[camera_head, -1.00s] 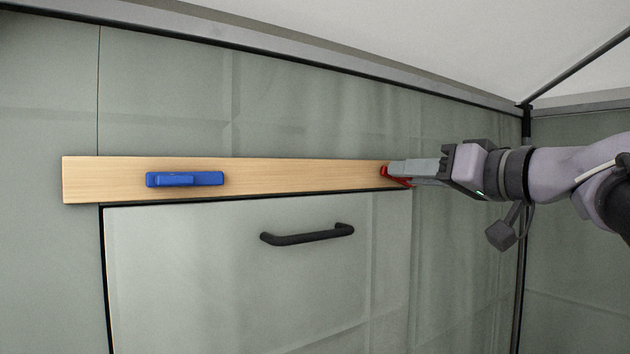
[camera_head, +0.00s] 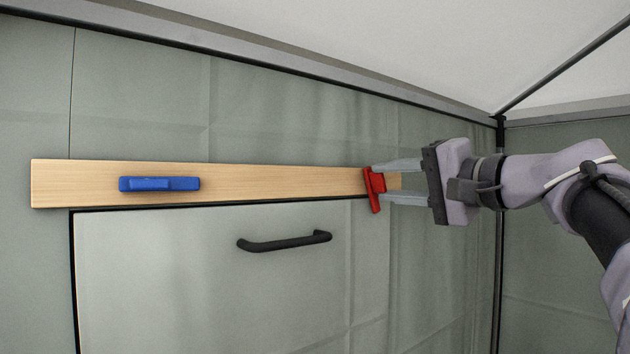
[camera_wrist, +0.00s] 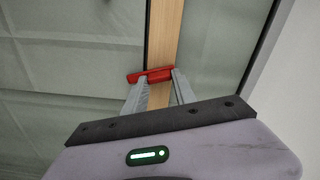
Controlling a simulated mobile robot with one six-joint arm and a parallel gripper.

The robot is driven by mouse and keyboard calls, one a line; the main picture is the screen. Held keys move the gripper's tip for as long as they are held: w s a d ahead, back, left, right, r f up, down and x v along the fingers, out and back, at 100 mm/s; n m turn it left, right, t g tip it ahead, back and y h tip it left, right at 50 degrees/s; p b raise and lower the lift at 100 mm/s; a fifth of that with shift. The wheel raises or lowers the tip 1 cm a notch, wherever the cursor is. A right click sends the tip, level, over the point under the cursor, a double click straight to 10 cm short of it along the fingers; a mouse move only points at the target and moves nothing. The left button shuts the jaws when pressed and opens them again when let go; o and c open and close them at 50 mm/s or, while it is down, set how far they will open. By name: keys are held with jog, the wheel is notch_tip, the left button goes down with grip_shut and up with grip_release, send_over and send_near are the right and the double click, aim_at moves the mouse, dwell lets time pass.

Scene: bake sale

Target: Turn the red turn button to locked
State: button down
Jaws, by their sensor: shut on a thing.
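The red turn button (camera_head: 373,190) is on the right part of the wooden strip (camera_head: 280,184). It stands near upright, slightly tilted, with its lower end reaching below the strip over the panel's top edge. My gripper (camera_head: 381,183) comes in from the right, its fingers one above the other, shut on the red button. In the wrist view the red button (camera_wrist: 150,75) lies across the wooden strip (camera_wrist: 164,35), between the fingertips of my gripper (camera_wrist: 159,79). The fingers partly hide the button.
A blue turn button (camera_head: 160,184) lies lengthwise along the strip at left. Below the strip is a grey-green panel (camera_head: 180,290) with a dark handle (camera_head: 285,241). A wall (camera_head: 290,110) is behind, and a dark corner post (camera_head: 499,270) stands at right.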

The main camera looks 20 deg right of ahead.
jog(key=shift+m, duration=1.6)
jog(key=c, duration=1)
grip_release()
jog(key=b+v, duration=0.3)
jog(key=v, duration=1.4)
jog(key=shift+s, duration=0.25)
jog(key=shift+d, duration=0.1)
